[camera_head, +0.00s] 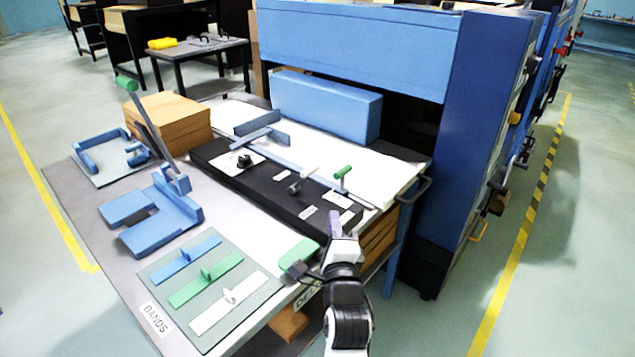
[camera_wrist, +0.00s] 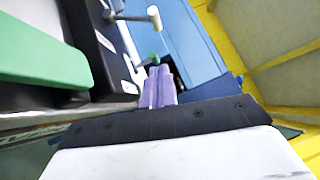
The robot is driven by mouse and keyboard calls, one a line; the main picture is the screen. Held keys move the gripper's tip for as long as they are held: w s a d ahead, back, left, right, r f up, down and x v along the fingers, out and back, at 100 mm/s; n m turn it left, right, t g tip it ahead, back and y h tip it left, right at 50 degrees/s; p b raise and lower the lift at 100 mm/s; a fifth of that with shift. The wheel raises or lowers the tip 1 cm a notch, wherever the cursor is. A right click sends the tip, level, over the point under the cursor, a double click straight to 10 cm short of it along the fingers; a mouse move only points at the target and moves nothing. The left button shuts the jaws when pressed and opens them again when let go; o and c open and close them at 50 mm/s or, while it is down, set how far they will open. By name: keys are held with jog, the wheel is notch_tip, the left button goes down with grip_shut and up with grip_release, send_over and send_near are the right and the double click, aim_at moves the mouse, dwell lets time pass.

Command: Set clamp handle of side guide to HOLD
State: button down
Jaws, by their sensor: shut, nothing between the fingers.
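A black panel (camera_head: 232,178) lies along the front of the blue machine. It carries a lever with a pale end (camera_head: 296,184), a green-tipped lever (camera_head: 342,174) and a black knob (camera_head: 244,160). I cannot tell which is the side guide's clamp handle; the small labels are too small to read. In the wrist view the pale-ended lever (camera_wrist: 152,17) is above my fingers, and the green tip (camera_wrist: 153,57) shows just beyond them. My gripper (camera_head: 334,218), with purple fingers (camera_wrist: 160,85), is shut and empty near the panel's right end, apart from both levers.
A green block (camera_head: 299,256) sits close to the left of my gripper; it fills the left of the wrist view (camera_wrist: 40,52). Blue, green and white bands (camera_head: 228,302) lie on a mat. A long green-tipped lever (camera_head: 150,115) stands among blue brackets. Floor at right is clear.

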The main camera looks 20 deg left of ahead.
jog(key=p, duration=0.2)
send_near(319, 168)
jog(key=w, duration=0.3)
jog(key=shift+d, duration=0.4)
jog(key=shift+w+a+r+p, duration=0.15)
jog(key=shift+w+a+r, duration=0.05)
jog(key=shift+a, duration=0.4)
jog(key=shift+w+a+r+p, duration=0.15)
jog(key=shift+w+a, duration=0.05)
jog(key=shift+a, duration=0.4)
jog(key=shift+w+a, duration=0.2)
jog(key=shift+a, duration=0.35)
jog(key=shift+a+r, duration=0.1)
